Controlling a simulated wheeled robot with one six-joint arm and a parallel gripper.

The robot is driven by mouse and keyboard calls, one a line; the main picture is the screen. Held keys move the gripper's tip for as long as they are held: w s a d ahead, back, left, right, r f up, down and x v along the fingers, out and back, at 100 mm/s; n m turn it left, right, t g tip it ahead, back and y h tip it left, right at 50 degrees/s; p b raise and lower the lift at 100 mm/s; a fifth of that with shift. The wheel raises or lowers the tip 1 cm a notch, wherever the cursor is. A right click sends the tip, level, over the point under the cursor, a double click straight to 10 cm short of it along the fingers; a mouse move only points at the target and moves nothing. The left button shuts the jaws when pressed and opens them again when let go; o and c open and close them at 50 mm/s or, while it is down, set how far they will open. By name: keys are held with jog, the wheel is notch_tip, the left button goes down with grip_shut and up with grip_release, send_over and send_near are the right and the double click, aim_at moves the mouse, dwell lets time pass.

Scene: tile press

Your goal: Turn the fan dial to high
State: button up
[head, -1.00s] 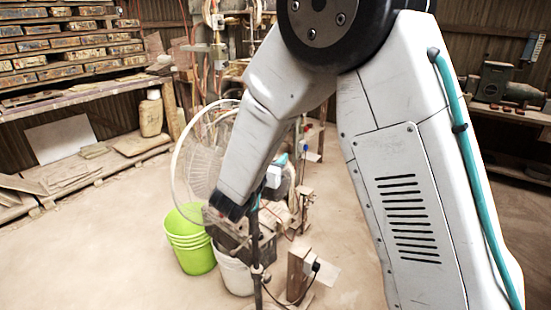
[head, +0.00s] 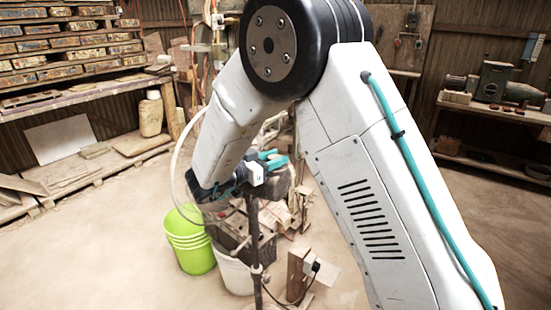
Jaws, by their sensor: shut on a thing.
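The pedestal fan stands behind my arm. The curved rim of its guard (head: 177,165) shows left of my forearm, and its dark pole (head: 254,235) runs down to the floor. My forearm hides most of the guard. My gripper (head: 274,160), with teal fingers, is at the back of the fan head, just right of my wrist. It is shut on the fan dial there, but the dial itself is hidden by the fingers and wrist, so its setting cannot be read.
A green bucket stack (head: 190,245) and a white bucket (head: 232,272) stand by the fan's pole. A wooden block (head: 297,275) with a cable is to the right. Shelves of tile moulds (head: 75,45) line the left wall.

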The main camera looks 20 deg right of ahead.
aim_at(268, 160)
jog(key=o, duration=1)
jog(key=v, duration=0.7)
jog(key=shift+a, duration=0.35)
